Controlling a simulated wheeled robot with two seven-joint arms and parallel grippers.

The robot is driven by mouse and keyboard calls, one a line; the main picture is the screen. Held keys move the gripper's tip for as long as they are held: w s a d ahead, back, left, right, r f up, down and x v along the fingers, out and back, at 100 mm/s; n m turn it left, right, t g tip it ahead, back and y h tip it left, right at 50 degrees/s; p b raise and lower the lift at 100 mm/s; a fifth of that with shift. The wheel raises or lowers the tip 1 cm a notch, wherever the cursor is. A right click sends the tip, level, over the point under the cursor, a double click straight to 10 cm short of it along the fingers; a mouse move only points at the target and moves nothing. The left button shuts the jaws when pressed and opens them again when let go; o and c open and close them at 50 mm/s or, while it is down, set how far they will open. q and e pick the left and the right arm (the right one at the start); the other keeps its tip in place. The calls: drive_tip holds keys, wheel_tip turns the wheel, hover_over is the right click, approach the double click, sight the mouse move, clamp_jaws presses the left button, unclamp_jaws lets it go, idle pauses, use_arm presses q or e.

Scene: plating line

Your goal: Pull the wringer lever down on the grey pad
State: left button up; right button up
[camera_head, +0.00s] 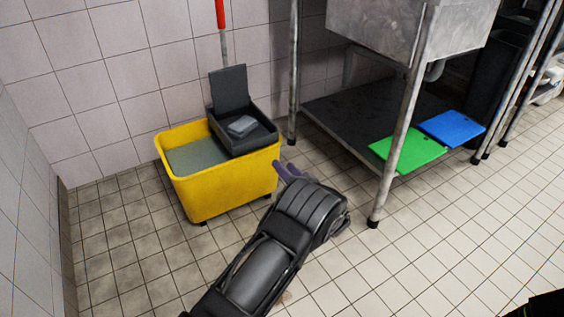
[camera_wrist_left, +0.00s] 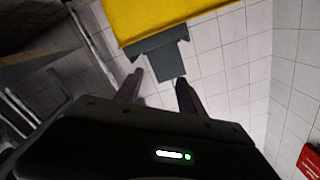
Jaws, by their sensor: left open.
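The wringer lever (camera_head: 221,14) stands upright behind the yellow mop bucket (camera_head: 225,185), with a red grip on a grey rod; its top is cut off by the picture edge. The dark grey wringer (camera_head: 258,139) sits on the bucket's right end, with a raised back plate. A small grey pad (camera_head: 242,126) lies in it. My left gripper (camera_head: 284,167) is open and empty, low by the bucket's right side and apart from the lever. The left wrist view shows its two fingers (camera_wrist_left: 159,78) spread, with the bucket (camera_wrist_left: 165,18) and the grey wringer (camera_wrist_left: 168,60) beyond. My right gripper is not seen.
A metal sink stand (camera_head: 398,125) is right of the bucket, its front leg close to my left arm. Green (camera_head: 408,148) and blue (camera_head: 452,128) boards lie on its low shelf. Tiled walls close off the back and left. The tiled floor in front right is clear.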

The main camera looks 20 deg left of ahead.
use_arm(q)
drive_tip(key=p+v, duration=0.1)
drive_tip(key=v, duration=0.4)
drive_tip(key=shift+f, duration=0.1)
drive_tip(key=shift+a, duration=0.1)
